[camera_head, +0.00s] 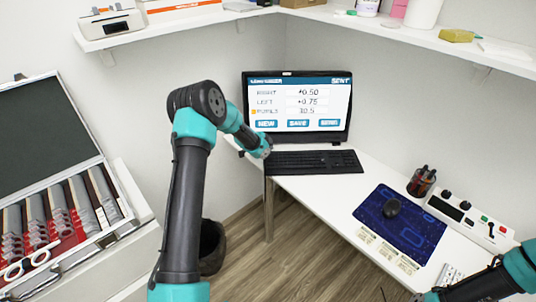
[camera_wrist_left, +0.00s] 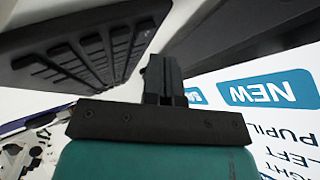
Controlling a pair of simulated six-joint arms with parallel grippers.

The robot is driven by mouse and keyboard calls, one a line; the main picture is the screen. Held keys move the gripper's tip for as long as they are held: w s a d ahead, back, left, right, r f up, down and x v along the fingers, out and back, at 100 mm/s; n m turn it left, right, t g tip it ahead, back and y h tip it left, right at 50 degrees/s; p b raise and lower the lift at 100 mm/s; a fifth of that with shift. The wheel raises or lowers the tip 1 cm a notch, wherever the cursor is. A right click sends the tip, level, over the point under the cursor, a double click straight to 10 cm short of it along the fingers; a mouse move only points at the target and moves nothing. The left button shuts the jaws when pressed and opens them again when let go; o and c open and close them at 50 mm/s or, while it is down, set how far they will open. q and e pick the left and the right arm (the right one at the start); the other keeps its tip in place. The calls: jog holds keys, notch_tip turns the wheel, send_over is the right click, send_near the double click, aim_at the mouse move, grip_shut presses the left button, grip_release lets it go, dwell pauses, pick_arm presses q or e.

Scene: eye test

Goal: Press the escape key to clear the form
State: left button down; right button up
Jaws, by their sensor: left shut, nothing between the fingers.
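The black keyboard (camera_head: 315,161) lies on the white desk in front of the monitor (camera_head: 300,104). The monitor shows a form with filled values, the word SENT at the top, and NEW, SAVE and SEND buttons. My left gripper (camera_head: 267,151) is shut and empty at the keyboard's left end. In the left wrist view, the left gripper's fingers (camera_wrist_left: 165,72) are beside the keyboard (camera_wrist_left: 85,50), close to its corner. I cannot make out the escape key or whether the fingers touch it. My right arm shows at the lower right; its jaws are not clear.
A blue mat (camera_head: 415,234) with a black mouse (camera_head: 391,208) lies right of the keyboard. A pen holder (camera_head: 421,181) and a control box (camera_head: 470,220) stand farther right. An open lens case (camera_head: 60,215) is at the left. Shelves run above.

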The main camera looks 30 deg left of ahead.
pick_arm(q)
jog(key=shift+f, duration=0.1)
jog(key=shift+f, duration=0.3)
jog(key=shift+f, duration=0.5)
dwell(0.9)
jog(key=shift+r, duration=0.9)
jog(key=shift+r, duration=2.55)
